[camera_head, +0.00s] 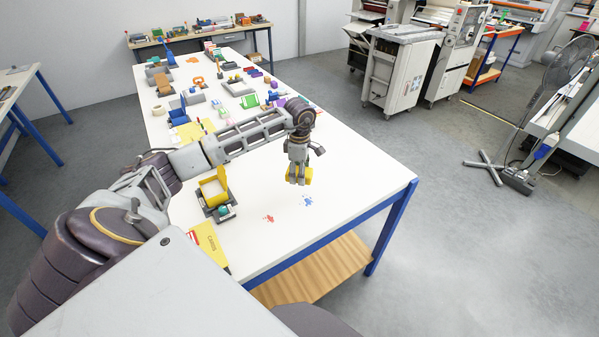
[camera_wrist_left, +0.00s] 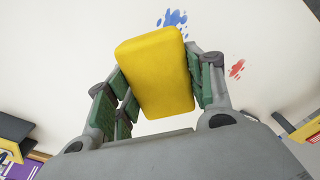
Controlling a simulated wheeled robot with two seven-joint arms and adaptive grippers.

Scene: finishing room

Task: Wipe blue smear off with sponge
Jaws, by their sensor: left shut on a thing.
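The blue smear (camera_head: 307,201) is on the white table top near its front right corner. It also shows in the left wrist view (camera_wrist_left: 174,18), just beyond the yellow sponge (camera_wrist_left: 155,70). My left gripper (camera_head: 298,178) is shut on the sponge, which shows in the head view (camera_head: 306,174) beside the fingers. The gripper is above the table, a little behind the blue smear in the head view. Whether the sponge touches the table is hard to tell. A red smear (camera_head: 268,218) lies left of the blue one. My right gripper is not in view.
Several tools and small parts crowd the far part of the white table (camera_head: 360,178). The table around the smears is clear, with its front edge close by.

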